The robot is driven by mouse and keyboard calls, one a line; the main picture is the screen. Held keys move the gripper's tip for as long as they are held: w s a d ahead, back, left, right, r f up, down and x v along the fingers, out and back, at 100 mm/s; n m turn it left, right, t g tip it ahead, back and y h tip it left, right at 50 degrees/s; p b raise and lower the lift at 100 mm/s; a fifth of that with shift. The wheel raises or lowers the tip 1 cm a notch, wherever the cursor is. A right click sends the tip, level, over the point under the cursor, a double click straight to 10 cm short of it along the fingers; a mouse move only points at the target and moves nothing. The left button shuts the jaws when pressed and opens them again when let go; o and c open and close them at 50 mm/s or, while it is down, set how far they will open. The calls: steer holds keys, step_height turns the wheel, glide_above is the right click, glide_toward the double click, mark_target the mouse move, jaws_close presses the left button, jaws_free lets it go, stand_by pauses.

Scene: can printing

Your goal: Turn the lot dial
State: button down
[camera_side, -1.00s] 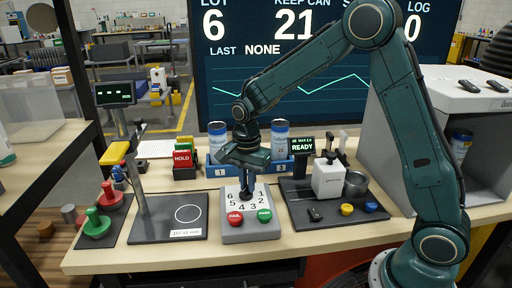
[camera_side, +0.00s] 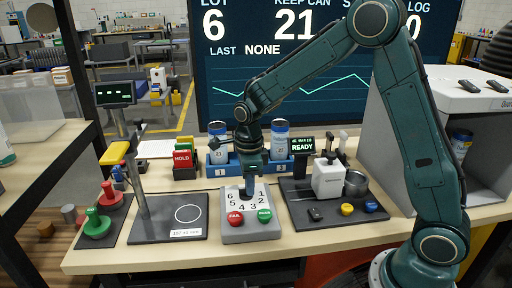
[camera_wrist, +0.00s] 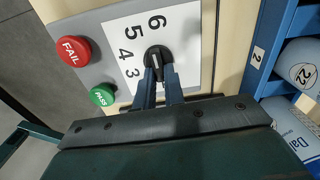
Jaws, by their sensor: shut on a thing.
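The lot dial is a black knob (camera_wrist: 157,57) with a white line, set in a white plate (camera_wrist: 190,25) with printed numbers, on a grey control box (camera_side: 232,238). My gripper (camera_wrist: 159,76) is shut on the knob, with one blue finger on each side of it. In the side view my gripper (camera_side: 249,188) points down onto the plate and hides most of the knob. In the wrist view the white line runs roughly along the direction of the 6. The big screen (camera_side: 300,90) reads LOT 6, KEEP CAN 21 and LAST NONE.
A red FAIL button (camera_side: 235,217) and a green button (camera_side: 264,215) sit at the box's front edge. A blue rack (camera_side: 214,170) with cans stands close behind. A black fixture base (camera_side: 300,205) is to the right, and a dark plate (camera_side: 160,225) to the left.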

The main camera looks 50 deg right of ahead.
steer(key=shift+m, duration=1.2)
steer(key=c, duration=1.5)
jaws_free()
steer(key=shift+s, duration=0.1)
steer(key=shift+r, duration=0.15)
step_height(320, 180, up, 14)
steer(key=shift+f, duration=0.2)
